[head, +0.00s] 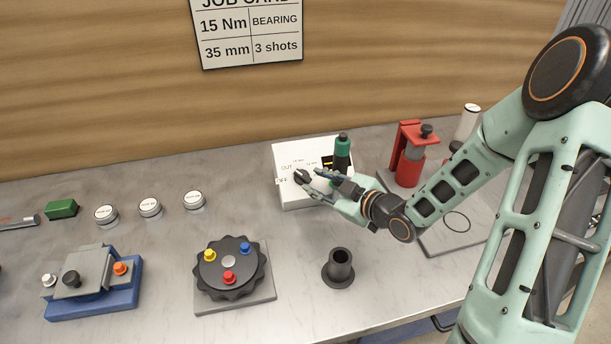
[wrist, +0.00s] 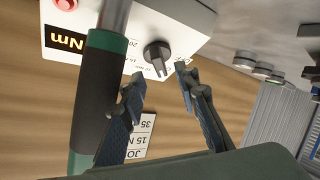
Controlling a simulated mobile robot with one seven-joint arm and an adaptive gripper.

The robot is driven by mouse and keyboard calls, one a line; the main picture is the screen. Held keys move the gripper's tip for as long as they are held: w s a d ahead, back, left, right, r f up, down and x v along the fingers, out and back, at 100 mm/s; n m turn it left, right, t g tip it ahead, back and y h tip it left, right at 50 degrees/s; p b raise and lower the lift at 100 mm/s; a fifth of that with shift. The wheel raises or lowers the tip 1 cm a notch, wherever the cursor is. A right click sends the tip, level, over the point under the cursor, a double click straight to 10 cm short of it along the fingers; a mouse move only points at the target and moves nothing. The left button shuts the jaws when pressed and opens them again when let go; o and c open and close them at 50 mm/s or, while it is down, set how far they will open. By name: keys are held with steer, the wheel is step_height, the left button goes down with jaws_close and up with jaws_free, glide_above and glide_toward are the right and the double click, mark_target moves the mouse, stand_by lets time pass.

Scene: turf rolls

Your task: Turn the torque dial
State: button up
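The torque dial (head: 302,175) is a small black knob on the white box (head: 285,158) at the back of the bench, beside printed marks including "OFF". In the wrist view the dial (wrist: 157,55) appears just beyond and between my fingertips. My gripper (head: 311,178) is open, with its fingers spread toward the dial; in the wrist view my gripper (wrist: 159,72) holds nothing. Whether a fingertip touches the dial cannot be told. A green and black screwdriver (head: 342,152) stands upright at the box, close to my fingers.
A red press (head: 410,155) stands right of the box. A black cup-like holder (head: 339,270), a black round fixture with coloured knobs (head: 230,268) and a blue fixture (head: 100,300) stand nearer the front. Round labelled containers (head: 150,208) are at left. A job card (head: 250,35) hangs behind.

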mark_target(305, 176)
steer(key=shift+x, duration=2.65)
jaws_close()
